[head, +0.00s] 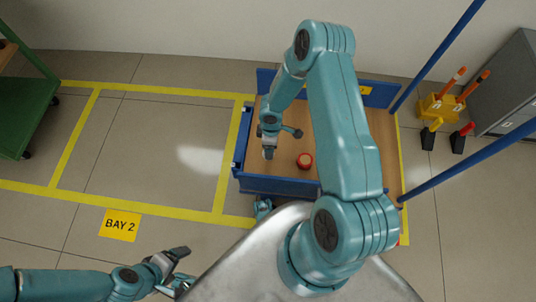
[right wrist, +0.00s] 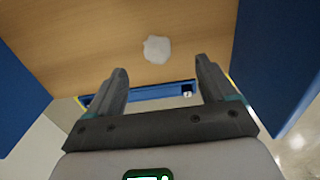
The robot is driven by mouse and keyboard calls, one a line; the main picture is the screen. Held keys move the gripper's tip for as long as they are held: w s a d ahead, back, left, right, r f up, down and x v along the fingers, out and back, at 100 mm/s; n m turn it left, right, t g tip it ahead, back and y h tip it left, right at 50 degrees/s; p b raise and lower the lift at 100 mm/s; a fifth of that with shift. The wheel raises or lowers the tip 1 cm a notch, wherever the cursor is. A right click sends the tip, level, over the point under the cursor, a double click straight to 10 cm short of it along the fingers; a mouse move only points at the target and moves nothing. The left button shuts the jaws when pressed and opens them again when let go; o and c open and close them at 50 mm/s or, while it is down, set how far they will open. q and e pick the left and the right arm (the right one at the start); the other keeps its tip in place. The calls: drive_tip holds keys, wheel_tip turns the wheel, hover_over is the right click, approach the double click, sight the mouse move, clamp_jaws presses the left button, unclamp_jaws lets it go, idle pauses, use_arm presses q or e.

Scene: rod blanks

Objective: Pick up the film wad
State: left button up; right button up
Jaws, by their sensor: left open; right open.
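The film wad (right wrist: 157,48) is a small, whitish, crumpled lump on the brown wooden floor (right wrist: 75,42) of a blue-walled bin. In the right wrist view it lies just beyond the fingertips of my right gripper (right wrist: 161,72), roughly centred between them. That gripper is open with nothing between its fingers. In the head view my right gripper (head: 278,137) reaches down into the bin's left part, and I cannot make out the wad clearly there. My left gripper (head: 183,267) is open and empty over the floor at the lower left, outside the bin.
Blue bin walls (head: 283,187) and slanting blue posts (head: 440,50) bound the space. A yellow caddy (head: 437,108) and grey cabinet (head: 507,80) stand at right, a green cart (head: 25,105) at left.

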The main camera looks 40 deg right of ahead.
wheel_tip(320, 180, down, 4)
drive_tip(key=shift+r+b, duration=0.1)
drive_tip(key=shift+b, duration=0.4)
drive_tip(key=f, duration=0.1)
drive_tip(key=f+b, duration=0.1)
drive_tip(key=f, duration=0.1)
drive_tip(key=f+b, duration=0.1)
drive_tip(key=f, duration=0.1)
drive_tip(key=shift+w, duration=0.4)
drive_tip(key=shift+c, duration=0.3)
drive_tip(key=c, duration=1)
